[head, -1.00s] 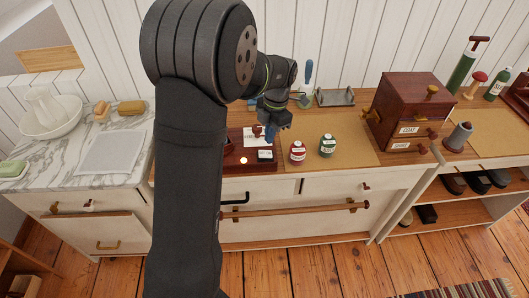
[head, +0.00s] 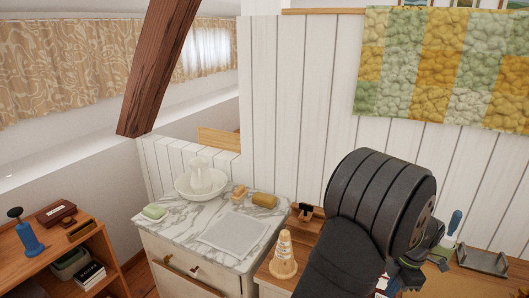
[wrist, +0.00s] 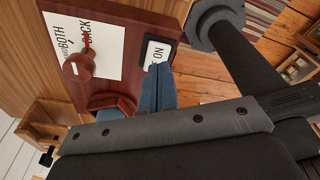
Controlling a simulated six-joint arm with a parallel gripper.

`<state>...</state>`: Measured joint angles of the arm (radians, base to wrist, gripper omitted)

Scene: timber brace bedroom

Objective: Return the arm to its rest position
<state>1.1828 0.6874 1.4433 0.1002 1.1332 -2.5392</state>
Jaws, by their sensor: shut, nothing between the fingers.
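My gripper (head: 393,286) is low at the right in the head view, partly hidden behind my bulky dark arm. In the wrist view its blue fingers (wrist: 160,88) are together with nothing between them. They are close to a dark red wooden board (wrist: 125,75) that carries a white card with "BOTH" and "BACK" (wrist: 75,42) and a small label ending in "ON" (wrist: 156,52). A reddish wooden knob (wrist: 80,65) stands over the card. I cannot tell whether the fingers touch the board.
A marble-topped cabinet (head: 215,215) bears a bowl and jug (head: 200,180), soap and brushes. A cone-shaped object (head: 284,255) stands left of my arm. A metal tray (head: 483,261) lies at right. A slanting beam (head: 160,65) and a low shelf (head: 75,250) are at left.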

